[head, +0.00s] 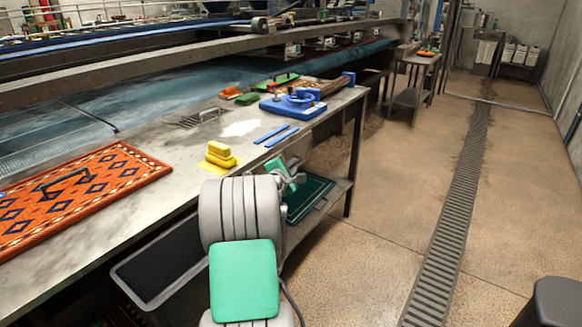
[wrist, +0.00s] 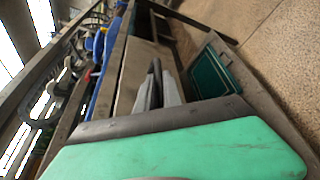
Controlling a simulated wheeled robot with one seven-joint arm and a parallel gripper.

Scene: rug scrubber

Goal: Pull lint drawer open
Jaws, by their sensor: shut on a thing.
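My gripper (head: 290,178) is at the front edge of the worktable, beyond the grey and green links of my arm. In the wrist view, the gripper (wrist: 160,88) shows partly beyond my green panel. No part that I can surely name as the lint drawer shows in either view. A dark, open-topped bin (head: 165,265) with a grey rim sits under the table, left of my arm. I cannot tell whether it is the lint drawer.
The worktable (head: 110,235) holds an orange rug (head: 75,195), a yellow block (head: 221,155) and a blue tool (head: 300,102). A dark green tray (head: 306,197) lies on the lower shelf beside my gripper. The floor (head: 385,215) right of the table is clear around a drain grate (head: 455,215).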

